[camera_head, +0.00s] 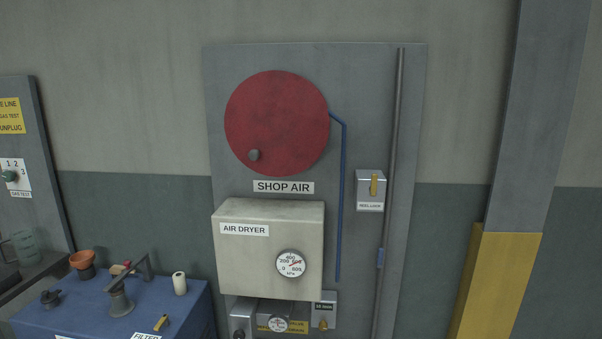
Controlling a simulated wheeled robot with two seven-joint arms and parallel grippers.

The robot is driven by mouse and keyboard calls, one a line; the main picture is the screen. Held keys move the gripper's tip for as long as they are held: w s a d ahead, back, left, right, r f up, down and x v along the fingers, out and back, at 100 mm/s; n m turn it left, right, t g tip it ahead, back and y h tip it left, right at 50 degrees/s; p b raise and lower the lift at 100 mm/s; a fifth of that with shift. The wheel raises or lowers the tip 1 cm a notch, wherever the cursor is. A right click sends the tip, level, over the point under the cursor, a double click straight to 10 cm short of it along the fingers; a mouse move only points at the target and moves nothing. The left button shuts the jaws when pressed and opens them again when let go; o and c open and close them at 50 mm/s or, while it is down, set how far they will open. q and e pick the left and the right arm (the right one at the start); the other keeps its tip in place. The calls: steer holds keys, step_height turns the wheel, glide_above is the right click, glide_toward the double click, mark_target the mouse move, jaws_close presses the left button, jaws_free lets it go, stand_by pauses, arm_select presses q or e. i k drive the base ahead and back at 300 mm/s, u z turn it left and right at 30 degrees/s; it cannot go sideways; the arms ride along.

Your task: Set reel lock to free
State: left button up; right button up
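The reel lock (370,190) is a small grey box with a "REEL LOCK" label on the panel, right of the red reel. The position markings are too small to read. The round red reel (277,123) is mounted above the "SHOP AIR" label, with a blue hose (342,200) running from its right side down past the left of the lock box. Neither of my grippers shows in the head view.
A beige air dryer box (268,249) with a gauge sits below the reel. A dark vertical pipe (391,190) runs just right of the lock. A blue bench (180,309) with loose items stands lower left. A grey and yellow column (495,284) stands at right.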

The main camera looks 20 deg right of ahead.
mark_target(372, 189)
steer(key=u, duration=3)
steer(key=k, duration=2.35)
steer(key=z, duration=0.9)
